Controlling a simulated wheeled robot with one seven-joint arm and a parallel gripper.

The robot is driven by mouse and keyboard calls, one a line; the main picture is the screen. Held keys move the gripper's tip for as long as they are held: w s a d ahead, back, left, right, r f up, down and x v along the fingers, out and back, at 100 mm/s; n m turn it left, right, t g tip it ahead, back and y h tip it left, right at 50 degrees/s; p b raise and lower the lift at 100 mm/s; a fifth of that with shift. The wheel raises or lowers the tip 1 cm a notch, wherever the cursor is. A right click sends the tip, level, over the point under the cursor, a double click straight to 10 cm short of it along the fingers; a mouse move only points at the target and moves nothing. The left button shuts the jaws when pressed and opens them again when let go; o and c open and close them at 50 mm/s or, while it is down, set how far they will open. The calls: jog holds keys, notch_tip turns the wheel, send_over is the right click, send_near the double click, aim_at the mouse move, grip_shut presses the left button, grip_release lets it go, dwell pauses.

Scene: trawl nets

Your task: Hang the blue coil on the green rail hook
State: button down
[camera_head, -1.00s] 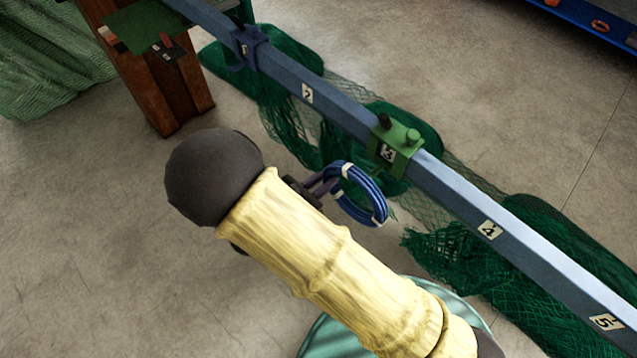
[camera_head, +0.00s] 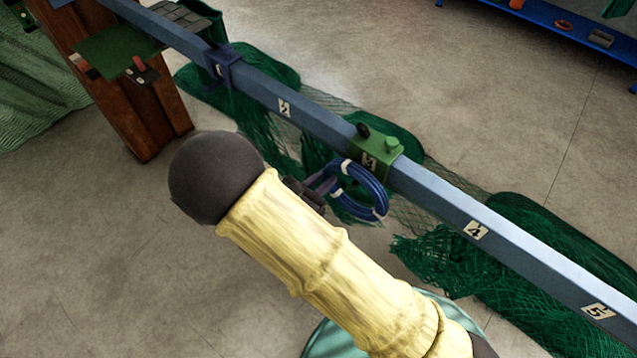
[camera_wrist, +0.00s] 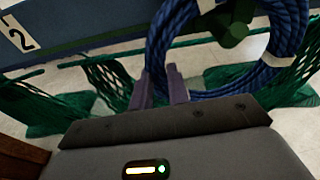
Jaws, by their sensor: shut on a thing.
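The blue coil (camera_head: 380,196), a rope ring with white bands, hangs from my gripper (camera_head: 323,184). In the wrist view the purple fingers of my gripper (camera_wrist: 161,82) are shut on the left side of the coil (camera_wrist: 292,40). The green rail hook (camera_head: 388,148) sits on the blue rail by label 3. The coil overlaps its lower front edge in the head view. In the wrist view the green hook's peg (camera_wrist: 235,34) shows within the ring's opening. I cannot tell whether the peg passes through the ring. My arm hides part of the gripper in the head view.
The blue rail (camera_head: 440,200) runs diagonally, with numbered labels and a blue hook (camera_head: 222,66) near label 1. Green nets (camera_head: 490,265) lie below and behind it. A wooden post (camera_head: 120,90) stands at the left. A blue shelf (camera_head: 545,22) is at the back right.

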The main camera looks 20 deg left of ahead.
jog(key=shift+f+b, duration=0.6)
jog(key=shift+f, duration=0.45)
jog(key=shift+w, duration=0.1)
jog(key=c, duration=1.3)
grip_release()
jog(key=b+v, duration=0.4)
jog(key=v, duration=1.3)
jog(key=shift+s+a+b, duration=0.1)
jog(key=shift+s+b, duration=0.1)
jog(key=shift+b, duration=0.2)
